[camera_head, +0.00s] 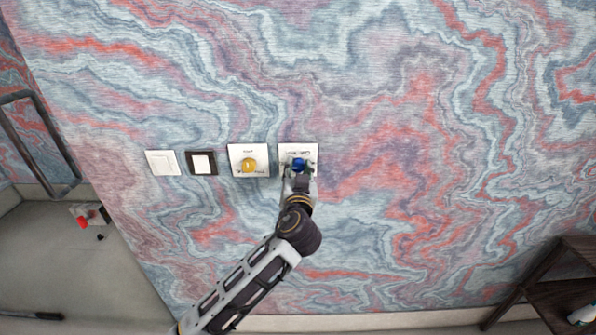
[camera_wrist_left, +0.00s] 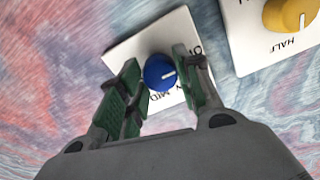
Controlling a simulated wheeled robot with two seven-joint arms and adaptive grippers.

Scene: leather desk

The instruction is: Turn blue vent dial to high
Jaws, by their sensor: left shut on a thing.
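The blue vent dial (camera_head: 298,164) is a round knob on a white square plate (camera_head: 311,149) on the wall. It also shows in the left wrist view (camera_wrist_left: 158,76), with a white mark toward the picture's right. Letters reading "MID" stand below it there, and a partly hidden label starting with "O" is at the right. My left gripper (camera_head: 299,171) is shut on the dial, with green-padded fingers on both sides of it in the left wrist view (camera_wrist_left: 156,70). The fingers cover part of the plate and its labels. My right gripper is not in view.
A yellow dial (camera_head: 249,165) on a similar plate is just left of the blue one. Further left are a black-framed switch (camera_head: 201,163) and a white switch (camera_head: 162,163). A dark shelf (camera_head: 562,285) stands at lower right. The wall right of the blue dial is clear.

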